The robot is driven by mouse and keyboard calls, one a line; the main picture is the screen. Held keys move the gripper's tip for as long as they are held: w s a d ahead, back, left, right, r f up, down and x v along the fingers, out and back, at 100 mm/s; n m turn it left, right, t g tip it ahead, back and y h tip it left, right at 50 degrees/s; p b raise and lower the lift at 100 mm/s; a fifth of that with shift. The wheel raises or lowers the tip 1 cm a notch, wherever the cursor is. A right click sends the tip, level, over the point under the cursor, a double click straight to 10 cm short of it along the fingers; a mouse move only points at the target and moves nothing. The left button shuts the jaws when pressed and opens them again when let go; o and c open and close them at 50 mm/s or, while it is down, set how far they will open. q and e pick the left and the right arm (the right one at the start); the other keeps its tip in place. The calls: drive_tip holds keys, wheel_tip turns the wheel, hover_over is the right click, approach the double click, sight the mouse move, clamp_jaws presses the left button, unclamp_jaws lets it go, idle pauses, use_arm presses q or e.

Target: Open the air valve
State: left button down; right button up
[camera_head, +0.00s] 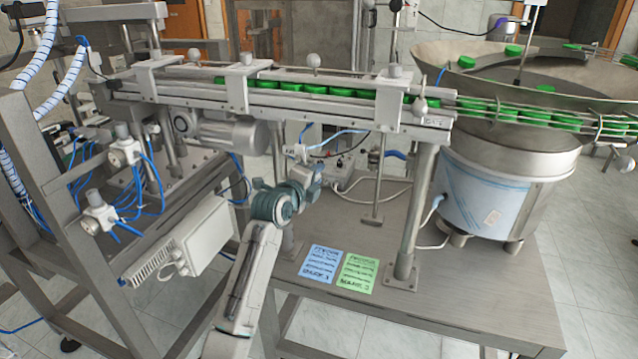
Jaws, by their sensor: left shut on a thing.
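My left arm comes up from the bottom edge, and its teal wrist joint sits below the conveyor. My left gripper (302,168) is small in the picture and partly hidden by its own wrist. It is shut on the air valve (300,151), a small pale fitting near blue tubing under the conveyor. The valve's handle and its position are too small and too covered to tell. My right gripper is not in view.
The conveyor (440,128) with green caps (335,92) runs just above my gripper. A grey motor (225,132) and a white box (195,240) are to the left. A support post (418,205) and the round feeder bowl (500,190) stand right. Blue and green notes (357,272) lie on the table.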

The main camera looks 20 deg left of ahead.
use_arm(q)
drive_tip(key=shift+a+f+m+b, duration=0.4)
drive_tip(key=shift+f+m, duration=0.1)
drive_tip(key=shift+m, duration=0.3)
drive_tip(key=shift+a+f+m+y, duration=0.2)
drive_tip(key=shift+m+y, duration=0.1)
drive_tip(key=shift+m, duration=0.1)
drive_tip(key=shift+a+f+m+y, duration=0.2)
drive_tip(key=shift+a+m+y, duration=0.2)
drive_tip(key=shift+a+m, duration=0.7)
drive_tip(key=shift+a+f+m+y, duration=0.15)
drive_tip(key=shift+a+m+y, duration=0.35)
drive_tip(key=shift+m, duration=1)
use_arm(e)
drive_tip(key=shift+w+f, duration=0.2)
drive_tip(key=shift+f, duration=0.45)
use_arm(q)
drive_tip(key=c, duration=1.1)
unclamp_jaws()
drive_tip(key=shift+a, duration=0.1)
drive_tip(key=shift+s, duration=0.1)
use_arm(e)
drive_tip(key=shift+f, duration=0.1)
